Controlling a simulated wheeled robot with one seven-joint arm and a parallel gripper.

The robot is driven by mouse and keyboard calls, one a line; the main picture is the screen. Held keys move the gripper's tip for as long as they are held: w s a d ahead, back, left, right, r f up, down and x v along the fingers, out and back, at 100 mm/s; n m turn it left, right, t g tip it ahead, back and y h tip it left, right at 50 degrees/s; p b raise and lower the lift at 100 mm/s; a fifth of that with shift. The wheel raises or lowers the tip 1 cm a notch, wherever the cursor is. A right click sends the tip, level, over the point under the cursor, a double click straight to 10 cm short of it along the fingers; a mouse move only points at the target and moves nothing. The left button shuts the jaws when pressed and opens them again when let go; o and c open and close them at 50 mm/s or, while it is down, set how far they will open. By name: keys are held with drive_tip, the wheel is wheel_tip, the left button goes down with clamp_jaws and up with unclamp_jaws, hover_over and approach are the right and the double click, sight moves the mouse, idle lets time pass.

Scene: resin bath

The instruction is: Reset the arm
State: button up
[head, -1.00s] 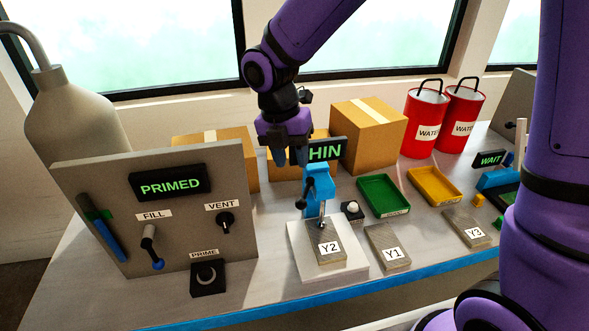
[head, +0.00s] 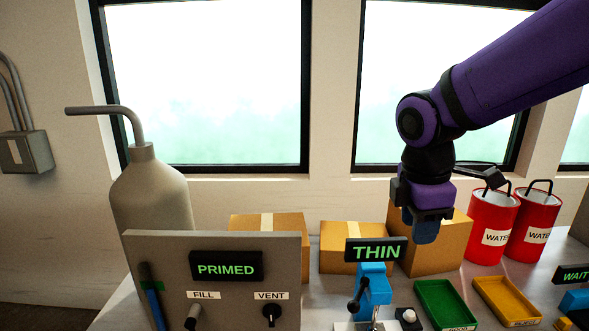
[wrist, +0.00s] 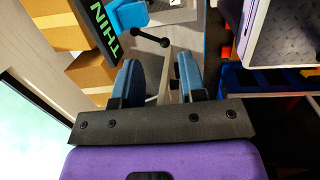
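My gripper (head: 427,232) hangs from the purple arm, up in the air in front of a cardboard box and right of the green-lettered THIN display (head: 376,251). In the wrist view its two blue fingers stand apart with nothing between them, so my gripper (wrist: 162,78) is open and empty. The blue press-like device (head: 375,284) with a dark lever stands below the THIN display, apart from the fingers. Its lever (wrist: 150,37) also shows in the wrist view.
A grey panel (head: 215,250) reading PRIMED stands at left before a grey tank (head: 152,195). Cardboard boxes (head: 270,232) and red WATER cans (head: 491,225) line the back. A green tray (head: 445,303) and yellow tray (head: 507,298) lie at right.

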drive_tip(key=s+d+r+m+t, duration=0.2)
drive_tip(key=s+d+m, duration=0.3)
drive_tip(key=m, duration=0.4)
drive_tip(key=s+d+r+m+t+y, duration=0.1)
drive_tip(key=s+d+r+m, duration=0.3)
drive_tip(key=s+m, duration=0.4)
drive_tip(key=shift+d+m+t, duration=0.4)
drive_tip(key=shift+t, duration=0.2)
drive_tip(key=shift+r, duration=0.1)
